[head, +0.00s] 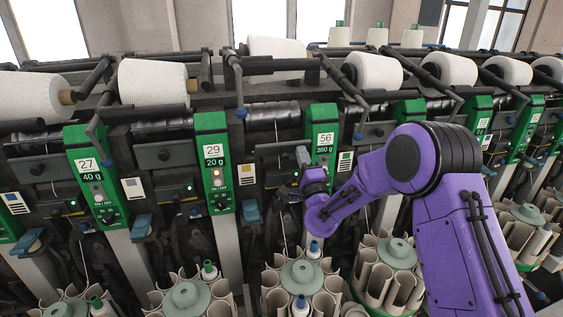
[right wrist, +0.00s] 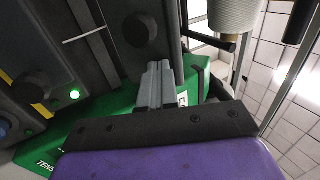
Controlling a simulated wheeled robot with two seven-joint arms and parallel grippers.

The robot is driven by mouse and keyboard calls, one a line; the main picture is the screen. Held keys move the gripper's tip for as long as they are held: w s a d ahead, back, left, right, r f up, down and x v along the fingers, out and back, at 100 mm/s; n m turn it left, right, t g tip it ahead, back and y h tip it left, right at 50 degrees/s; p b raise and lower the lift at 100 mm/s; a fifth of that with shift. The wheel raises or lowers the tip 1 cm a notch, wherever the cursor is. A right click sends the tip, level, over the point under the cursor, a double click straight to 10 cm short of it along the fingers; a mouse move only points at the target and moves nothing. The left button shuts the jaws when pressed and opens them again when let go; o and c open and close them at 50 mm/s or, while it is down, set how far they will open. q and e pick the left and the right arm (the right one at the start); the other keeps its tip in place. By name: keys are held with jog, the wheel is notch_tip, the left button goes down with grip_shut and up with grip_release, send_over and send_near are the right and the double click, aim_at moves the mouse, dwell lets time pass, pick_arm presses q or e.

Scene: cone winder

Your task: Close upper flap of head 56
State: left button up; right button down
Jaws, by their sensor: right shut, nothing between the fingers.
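Head 56 carries a green panel (head: 324,128) reading 56 and 360 g, at the middle of the head view. My right gripper (head: 302,155) is shut and empty, just left of this panel. In the right wrist view the shut grey fingers (right wrist: 158,82) point at the dark machine front, with green housing behind and beside them. A dark plate with a round black knob (right wrist: 140,29) lies just beyond the fingertips; I cannot tell whether they touch it. I cannot tell for sure which plate is the upper flap or how far it stands open. My left gripper is out of view.
Neighbouring green panels read 29 (head: 213,160) and 27 (head: 92,175). Large white cones (head: 152,80) sit along the top with black arms beside them. Round bobbin magazines (head: 300,275) stand below the heads.

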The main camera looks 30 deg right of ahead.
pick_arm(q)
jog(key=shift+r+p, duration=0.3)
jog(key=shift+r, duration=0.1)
pick_arm(e)
jog(key=shift+w+r, duration=0.5)
jog(key=shift+r, duration=0.2)
